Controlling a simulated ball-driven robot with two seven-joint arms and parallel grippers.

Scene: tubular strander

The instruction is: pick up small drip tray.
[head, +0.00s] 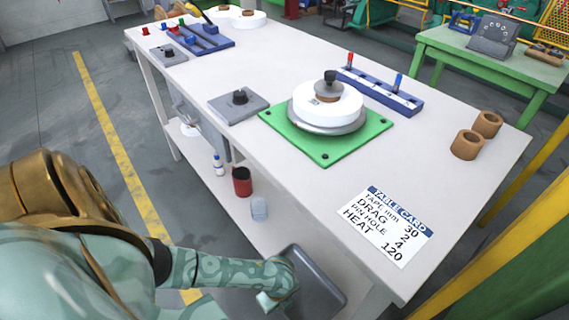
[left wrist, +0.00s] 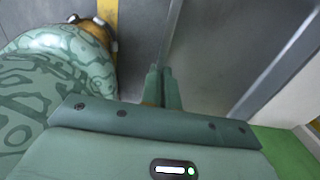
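The small drip tray (head: 322,290) is a shallow dark grey tray with rounded corners, low beside the table's near side in the head view. My left gripper (head: 276,300) is at its left edge. In the left wrist view my left gripper's fingers (left wrist: 162,88) are close together, with the tray's thin rim running in between them. The grey tray (left wrist: 225,50) spreads to the right of the fingers. The gripper looks shut on the rim; the exact contact is small and hard to see. My right gripper is in neither view.
A long white table (head: 230,140) stands above, with a lower shelf (head: 205,180) holding a small bottle (head: 218,166), a red can (head: 242,182) and a grey jar (head: 259,208). A table card (head: 385,228) lies near the table's edge. Floor left of the table is clear.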

